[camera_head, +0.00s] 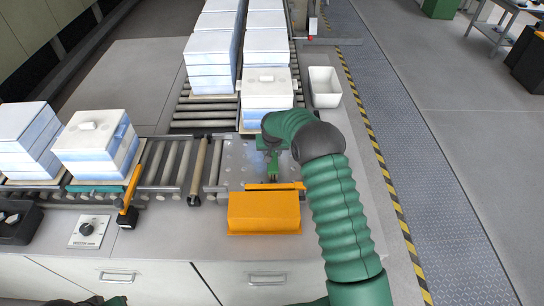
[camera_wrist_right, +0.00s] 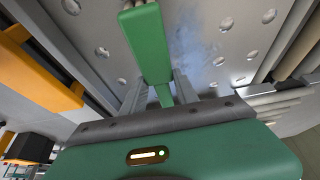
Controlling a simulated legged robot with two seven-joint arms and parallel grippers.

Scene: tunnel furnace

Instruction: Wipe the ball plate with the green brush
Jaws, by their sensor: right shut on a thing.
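The ball plate (camera_head: 238,156) is a grey metal plate with several round balls, set in the roller line in front of the stacked white boxes. It also fills the upper part of the right wrist view (camera_wrist_right: 213,25). My right gripper (camera_head: 272,168) is over the plate, shut on the green brush (camera_wrist_right: 147,45). The brush's green handle stands between the two grey fingers. Its far end is cut off at the top of the wrist view, so I cannot tell whether the brush touches the plate. Of my left arm only a dark green part shows at the bottom left edge.
An orange box (camera_head: 264,214) stands at the plate's front edge. White block stacks stand on rollers behind (camera_head: 266,88) and left (camera_head: 95,142) of the plate. A white bin (camera_head: 324,88) is at the right. A control knob (camera_head: 87,229) and an orange-handled lever (camera_head: 131,190) are front left.

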